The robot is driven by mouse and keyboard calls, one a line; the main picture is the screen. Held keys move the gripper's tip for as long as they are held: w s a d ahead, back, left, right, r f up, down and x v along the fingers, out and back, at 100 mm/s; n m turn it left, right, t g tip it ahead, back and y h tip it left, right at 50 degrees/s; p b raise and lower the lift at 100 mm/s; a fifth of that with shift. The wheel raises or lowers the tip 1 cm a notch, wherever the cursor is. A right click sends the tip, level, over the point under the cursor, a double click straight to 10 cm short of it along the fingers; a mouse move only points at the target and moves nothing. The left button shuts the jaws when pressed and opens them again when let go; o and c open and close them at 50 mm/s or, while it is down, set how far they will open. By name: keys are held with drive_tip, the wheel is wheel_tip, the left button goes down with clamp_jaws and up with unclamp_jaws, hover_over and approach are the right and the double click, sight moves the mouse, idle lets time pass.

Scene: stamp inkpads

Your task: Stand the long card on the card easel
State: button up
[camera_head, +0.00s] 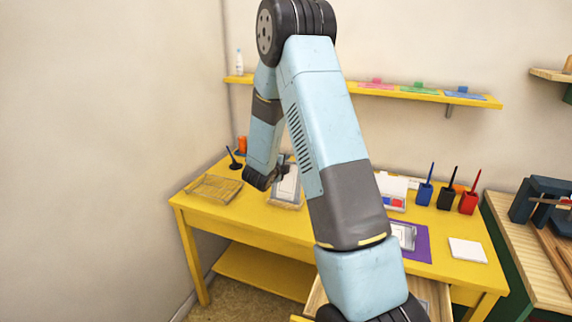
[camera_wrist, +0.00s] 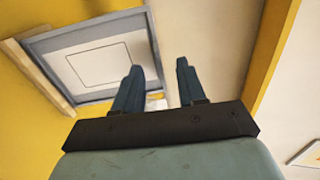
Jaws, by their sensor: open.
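The card easel (camera_head: 299,205) stands on the yellow desk, left of my forearm in the head view. In the wrist view its grey frame (camera_wrist: 148,45) and a wooden strip (camera_wrist: 38,78) show at the left. A white panel with a thin drawn rectangle (camera_wrist: 98,65) lies inside the frame; I cannot tell whether it is the long card or the easel's own face. My gripper (camera_wrist: 158,68) is open, with nothing visible held between its fingers. In the head view my gripper (camera_head: 284,170) is beside the easel's upper part and partly covers it.
Blue, black and red pots (camera_head: 446,198) stand at the right, near a purple mat (camera_head: 422,246) and a white square pad (camera_head: 467,250). A drawer (camera_head: 318,300) is open below. A yellow shelf (camera_head: 400,95) crosses the wall.

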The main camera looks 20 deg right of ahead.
drive_tip(key=v, duration=1.1)
drive_tip(key=shift+a, duration=0.15)
drive_tip(key=shift+r, duration=0.15)
drive_tip(key=s+a+r+n+y, duration=0.4)
drive_tip(key=a+r+n+y, duration=0.1)
drive_tip(key=r+n, duration=0.25)
drive_tip(key=s+a+r+n+y, duration=0.4)
drive_tip(key=a+r+n+y, duration=0.15)
drive_tip(key=r+n, duration=0.2)
drive_tip(key=s+d+r+n+g, duration=0.2)
drive_tip(key=s+n, duration=0.4)
drive_tip(key=s, duration=0.7)
drive_tip(key=s+d+r+n+g, duration=0.2)
drive_tip(key=s+n, duration=0.4)
drive_tip(key=s, duration=0.8)
drive_tip(key=shift+d+r+g, duration=0.2)
drive_tip(key=shift+r+g, duration=0.2)
drive_tip(key=shift+r, duration=0.1)
